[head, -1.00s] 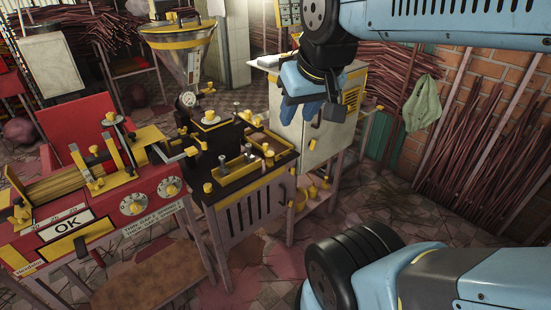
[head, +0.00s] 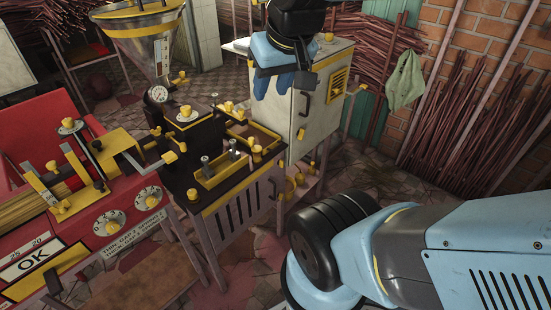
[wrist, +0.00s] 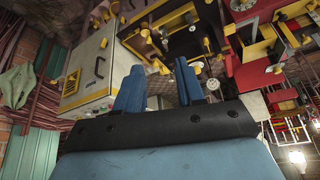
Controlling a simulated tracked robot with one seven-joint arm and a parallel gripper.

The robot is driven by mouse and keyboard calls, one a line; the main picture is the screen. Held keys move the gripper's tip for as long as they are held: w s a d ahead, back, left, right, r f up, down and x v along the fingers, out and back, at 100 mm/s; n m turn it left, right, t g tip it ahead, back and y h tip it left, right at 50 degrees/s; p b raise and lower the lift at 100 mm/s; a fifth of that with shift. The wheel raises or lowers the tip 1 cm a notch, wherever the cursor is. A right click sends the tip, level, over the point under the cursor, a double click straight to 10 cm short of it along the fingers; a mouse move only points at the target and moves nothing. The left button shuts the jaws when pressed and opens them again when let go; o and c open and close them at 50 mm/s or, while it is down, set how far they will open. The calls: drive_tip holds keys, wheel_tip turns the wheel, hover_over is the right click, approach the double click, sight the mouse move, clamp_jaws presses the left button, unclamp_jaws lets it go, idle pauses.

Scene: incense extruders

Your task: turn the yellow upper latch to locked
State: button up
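The pale grey cabinet (head: 328,112) has a dark curved door handle (head: 305,103). A small yellow piece (head: 301,133) sits on its door below the handle. It appears upside down in the wrist view, with the cabinet (wrist: 88,82) and yellow piece (wrist: 104,42) at left. I cannot pick out the upper latch for certain; my gripper covers the door's upper left part in the head view. My gripper (head: 271,93) is open, its two blue fingers apart and empty. It hangs by the cabinet's upper left edge; the wrist view shows a gap between the fingertips (wrist: 160,66).
A dark machine with yellow knobs (head: 228,205) stands left of the cabinet. A red machine (head: 122,205) with dials is further left, and a metal funnel (head: 145,45) stands behind. Stick bundles (head: 470,120) and a green cloth (head: 405,80) are at right.

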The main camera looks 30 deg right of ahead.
drive_tip(key=w+d+f+m+g+y, duration=0.1)
drive_tip(key=w+d+f+m+y, duration=0.3)
drive_tip(key=f, duration=0.4)
drive_tip(key=w+d+f+m+g+y, duration=0.1)
drive_tip(key=w+d+f+m+y, duration=0.1)
drive_tip(key=w+f+m+y, duration=0.5)
drive_tip(key=w+d+f+m+g+y, duration=0.1)
drive_tip(key=w+d+f+m+y, duration=0.2)
drive_tip(key=f, duration=0.6)
drive_tip(key=w+d+f+m+t, duration=0.2)
drive_tip(key=d+f+m+t, duration=0.65)
drive_tip(key=f, duration=0.45)
drive_tip(key=m+t+h, duration=0.6)
drive_tip(key=m+h, duration=0.2)
drive_tip(key=m, duration=0.2)
approach(283, 165)
drive_tip(key=x, duration=0.8)
drive_tip(key=shift+w+f, duration=0.1)
drive_tip(key=shift+w, duration=0.1)
clamp_jaws()
